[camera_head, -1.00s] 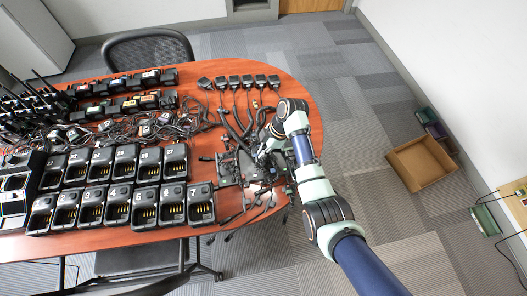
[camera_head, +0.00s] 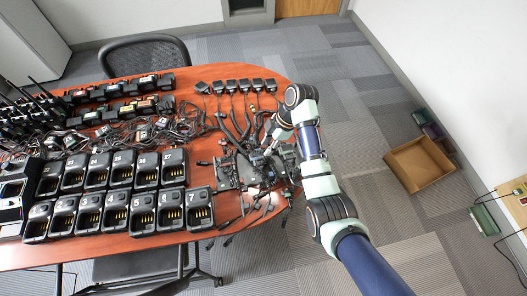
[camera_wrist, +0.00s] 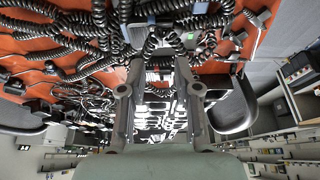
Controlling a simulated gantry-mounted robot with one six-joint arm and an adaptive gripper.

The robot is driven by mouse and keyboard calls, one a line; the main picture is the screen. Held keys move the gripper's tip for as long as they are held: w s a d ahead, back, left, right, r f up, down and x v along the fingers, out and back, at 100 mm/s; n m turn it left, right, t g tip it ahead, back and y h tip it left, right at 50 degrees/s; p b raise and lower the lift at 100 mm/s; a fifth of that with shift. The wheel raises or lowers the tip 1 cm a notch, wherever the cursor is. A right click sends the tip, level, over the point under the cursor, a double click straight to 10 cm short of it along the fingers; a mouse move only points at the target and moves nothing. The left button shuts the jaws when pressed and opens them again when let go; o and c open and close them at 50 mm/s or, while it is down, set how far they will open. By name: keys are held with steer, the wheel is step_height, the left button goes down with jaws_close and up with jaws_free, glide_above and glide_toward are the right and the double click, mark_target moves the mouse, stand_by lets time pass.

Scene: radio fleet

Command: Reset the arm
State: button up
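My gripper (camera_head: 256,160) is at the right end of the wooden table (camera_head: 140,240), over or near a tangle of black coiled cords. In the wrist view my gripper (camera_wrist: 158,70) has its two fingers apart, with a gap between them. I see nothing clearly held in that gap. Coiled cords (camera_wrist: 70,65) lie beyond the fingertips on the table top. In the head view, dark parts and cords crowd the gripper, so its fingertips are hard to make out and contact cannot be told.
Several charger cradles (camera_head: 143,212) stand in rows along the near edge. Speaker microphones (camera_head: 238,86) line the far edge. Batteries (camera_head: 140,107) and radios (camera_head: 25,110) are at the left. An open cardboard box (camera_head: 419,165) sits on the floor at right. Chairs (camera_head: 147,50) flank the table.

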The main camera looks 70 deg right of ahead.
steer(key=shift+s+d+r, duration=0.1)
steer(key=shift+s+r, duration=0.05)
steer(key=shift+r, duration=0.3)
stand_by(0.3)
